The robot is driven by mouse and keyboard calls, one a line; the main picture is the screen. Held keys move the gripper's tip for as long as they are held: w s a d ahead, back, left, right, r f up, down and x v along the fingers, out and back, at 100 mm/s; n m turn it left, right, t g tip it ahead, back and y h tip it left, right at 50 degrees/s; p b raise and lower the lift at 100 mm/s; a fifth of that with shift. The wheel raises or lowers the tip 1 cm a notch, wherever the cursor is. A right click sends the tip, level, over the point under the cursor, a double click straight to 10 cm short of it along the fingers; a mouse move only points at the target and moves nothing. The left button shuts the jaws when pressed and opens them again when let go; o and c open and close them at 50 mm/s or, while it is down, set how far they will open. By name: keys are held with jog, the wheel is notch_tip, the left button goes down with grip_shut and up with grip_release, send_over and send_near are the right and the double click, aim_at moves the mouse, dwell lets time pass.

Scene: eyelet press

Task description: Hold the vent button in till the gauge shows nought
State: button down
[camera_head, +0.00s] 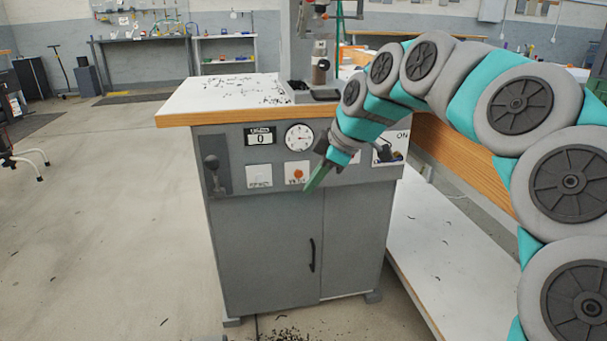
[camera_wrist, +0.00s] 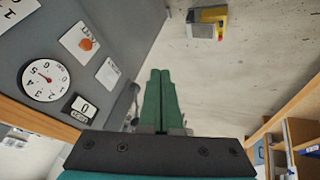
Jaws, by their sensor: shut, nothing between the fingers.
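The orange button (camera_head: 298,174) sits on a white plate on the grey press cabinet's front; its small label is hard to read. It also shows in the wrist view (camera_wrist: 86,44), where my fingers are clear of it. The round white gauge (camera_head: 299,137) is above it and shows larger in the wrist view (camera_wrist: 45,80). The gauge has a red needle, but its exact reading is too small to tell. My gripper (camera_head: 308,189) is shut and empty, its green fingers slanting down-left just right of the button. Its closed fingertips (camera_wrist: 160,72) show over floor in the wrist view.
A counter reading 0 (camera_head: 261,137) is left of the gauge. A black lever (camera_head: 212,172), another white plate (camera_head: 259,177) and an ON panel (camera_head: 390,150) share the front. The worktop (camera_head: 210,95) edge juts above. Open floor lies left.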

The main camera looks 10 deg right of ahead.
aim_at(298, 173)
jog(key=w+d+r+n+t, duration=0.1)
jog(key=w+d+n, duration=0.1)
jog(key=w+d, duration=0.2)
jog(key=w, duration=0.3)
jog(key=shift+w+d+r+t, duration=0.2)
jog(key=shift+d+r+t, duration=0.05)
jog(key=shift+t, duration=0.05)
jog(key=shift+w+a+f+p, duration=0.15)
jog(key=shift+w+a+f, duration=0.5)
jog(key=shift+w+f, duration=0.75)
jog(key=shift+w+a+f+p, duration=0.15)
jog(key=shift+w+a+f, duration=0.5)
jog(key=shift+w+f, duration=0.7)
jog(key=shift+w+a+f+p, duration=0.15)
jog(key=shift+w+a+f, duration=0.5)
jog(key=shift+w+f, duration=0.75)
jog(key=shift+w+r, duration=0.25)
